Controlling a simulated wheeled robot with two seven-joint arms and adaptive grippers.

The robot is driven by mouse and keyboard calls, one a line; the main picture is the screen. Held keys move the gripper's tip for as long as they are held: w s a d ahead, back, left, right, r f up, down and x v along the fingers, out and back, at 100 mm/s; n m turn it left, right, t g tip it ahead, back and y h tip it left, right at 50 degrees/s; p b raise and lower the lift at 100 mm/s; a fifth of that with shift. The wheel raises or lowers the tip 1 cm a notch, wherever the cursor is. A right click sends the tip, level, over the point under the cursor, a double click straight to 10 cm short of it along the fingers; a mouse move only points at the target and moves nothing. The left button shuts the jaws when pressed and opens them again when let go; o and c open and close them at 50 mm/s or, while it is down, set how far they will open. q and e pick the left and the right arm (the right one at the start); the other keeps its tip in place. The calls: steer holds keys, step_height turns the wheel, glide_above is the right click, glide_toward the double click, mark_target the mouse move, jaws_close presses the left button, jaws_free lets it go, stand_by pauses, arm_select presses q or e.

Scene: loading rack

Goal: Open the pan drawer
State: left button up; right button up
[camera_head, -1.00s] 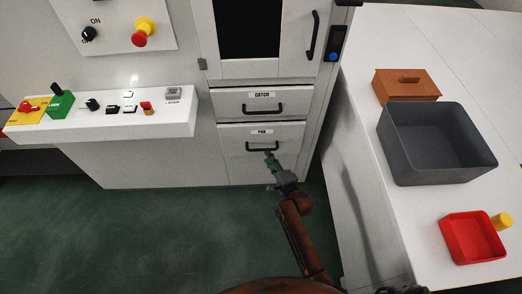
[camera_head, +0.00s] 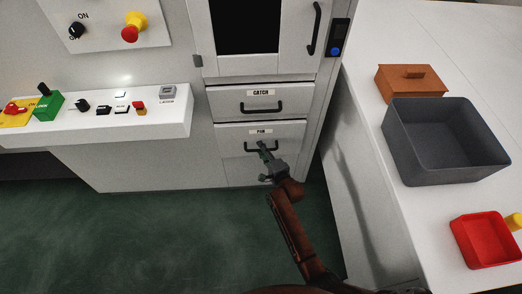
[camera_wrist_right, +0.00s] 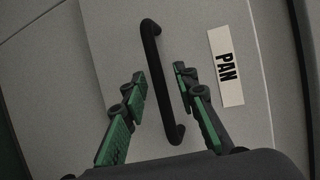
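The pan drawer (camera_head: 232,137) is the lower drawer of the white cabinet, with a "PAN" label and a black bar handle (camera_head: 248,150). It looks closed, its front about flush with the drawer above. My right gripper (camera_head: 264,149) is at this handle. In the right wrist view the right gripper (camera_wrist_right: 160,82) is open, with one green-padded finger on each side of the handle (camera_wrist_right: 157,70). The fingers look apart from the bar; whether the bar lies deep between them is hard to tell. The "PAN" label (camera_wrist_right: 226,66) shows beside the right finger. My left gripper is not in view.
The catch drawer (camera_head: 225,103) sits directly above, closed. A white table at the right carries a dark grey bin (camera_head: 440,170), a brown box (camera_head: 410,88) and a red tray (camera_head: 474,258). A control panel ledge (camera_head: 150,128) juts out at the left. Green floor is clear in front.

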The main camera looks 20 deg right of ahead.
steer(key=shift+c, duration=0.5)
jaws_close()
steer(key=shift+a, duration=0.1)
